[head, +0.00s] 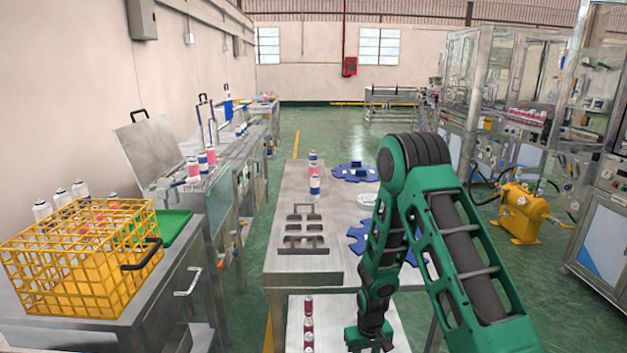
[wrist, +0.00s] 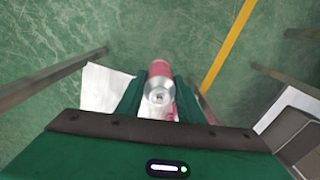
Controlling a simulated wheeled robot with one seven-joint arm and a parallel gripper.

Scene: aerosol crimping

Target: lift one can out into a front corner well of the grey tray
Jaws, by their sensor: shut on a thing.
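The grey tray (head: 303,247) with square wells lies on the near left part of the metal table; its wells look empty. My gripper (head: 369,340) is low in front of the table, right of centre at the bottom of the head view. In the wrist view my gripper (wrist: 160,98) is shut on a pink can (wrist: 160,70) with a silver top, held between the two green fingers. The held can is hidden in the head view. Several red and white cans (head: 308,330) stand in a row on the lower shelf, left of my gripper.
The metal table (head: 285,262) also carries pink and blue cans (head: 314,172) and blue toothed discs (head: 355,172). A yellow wire crate (head: 75,262) stands on the left bench. Green floor (head: 238,310) is clear between bench and table. Table legs show in the wrist view.

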